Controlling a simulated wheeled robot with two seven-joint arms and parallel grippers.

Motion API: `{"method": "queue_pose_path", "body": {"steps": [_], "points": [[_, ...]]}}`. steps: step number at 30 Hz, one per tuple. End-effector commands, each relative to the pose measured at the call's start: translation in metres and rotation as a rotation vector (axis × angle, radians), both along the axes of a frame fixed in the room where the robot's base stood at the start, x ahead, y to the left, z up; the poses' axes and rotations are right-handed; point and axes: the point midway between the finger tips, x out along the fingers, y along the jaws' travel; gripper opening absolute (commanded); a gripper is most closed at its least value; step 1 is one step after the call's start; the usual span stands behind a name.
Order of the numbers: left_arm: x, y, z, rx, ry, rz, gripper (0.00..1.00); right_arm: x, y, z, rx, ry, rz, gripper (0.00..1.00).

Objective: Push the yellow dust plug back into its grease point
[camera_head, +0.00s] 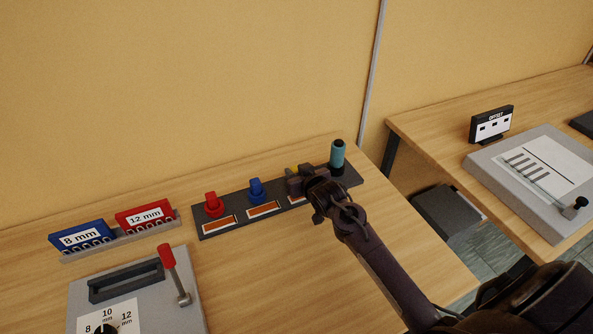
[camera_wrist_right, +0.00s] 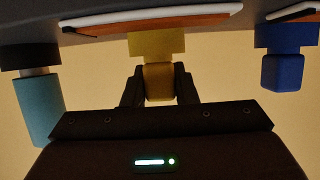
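The yellow dust plug (camera_wrist_right: 158,82) shows in the right wrist view, in line with a wider yellow collar (camera_wrist_right: 156,43) on the dark strip. The plug's end meets or nearly meets the collar; I cannot tell how deep it sits. My right gripper (camera_wrist_right: 159,84) has one finger on each side of the plug, seemingly pressed against it. In the head view, my right gripper (camera_head: 303,183) is over the strip (camera_head: 232,201) and hides most of the yellow plug, leaving only a sliver of yellow visible. My left gripper is not in view.
A red plug (camera_head: 213,205) and a blue plug (camera_head: 256,190) stand left of my right gripper, and a teal cylinder (camera_head: 338,155) stands close on its right. A grey box with a red lever (camera_head: 168,258) is at front left. Bare tabletop (camera_head: 280,275) lies in front of the strip.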

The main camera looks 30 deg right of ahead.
Motion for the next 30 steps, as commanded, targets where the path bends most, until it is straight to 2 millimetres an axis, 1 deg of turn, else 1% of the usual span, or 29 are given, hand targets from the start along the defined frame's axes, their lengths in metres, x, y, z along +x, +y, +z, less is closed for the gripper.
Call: {"method": "queue_pose_path", "body": {"steps": [1,5,13,16,20,27,30], "points": [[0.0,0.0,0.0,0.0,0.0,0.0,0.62,0.0,0.0,0.001,0.0,0.0,0.0,0.33],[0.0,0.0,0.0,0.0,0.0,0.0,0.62,0.0,0.0,0.0,0.0,0.0,0.0,0.5],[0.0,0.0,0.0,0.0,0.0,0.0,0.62,-0.001,0.0,0.0,0.0,0.001,0.0,0.5],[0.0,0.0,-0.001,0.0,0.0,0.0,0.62,-0.005,0.0,0.001,0.0,0.001,0.0,0.5],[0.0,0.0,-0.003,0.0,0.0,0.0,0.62,-0.021,0.001,0.007,0.0,0.001,-0.001,0.5],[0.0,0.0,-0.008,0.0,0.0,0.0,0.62,-0.055,0.003,0.021,0.0,0.001,-0.001,0.5],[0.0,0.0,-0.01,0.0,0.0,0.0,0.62,-0.065,0.004,0.026,0.0,0.001,0.0,0.5]]}}
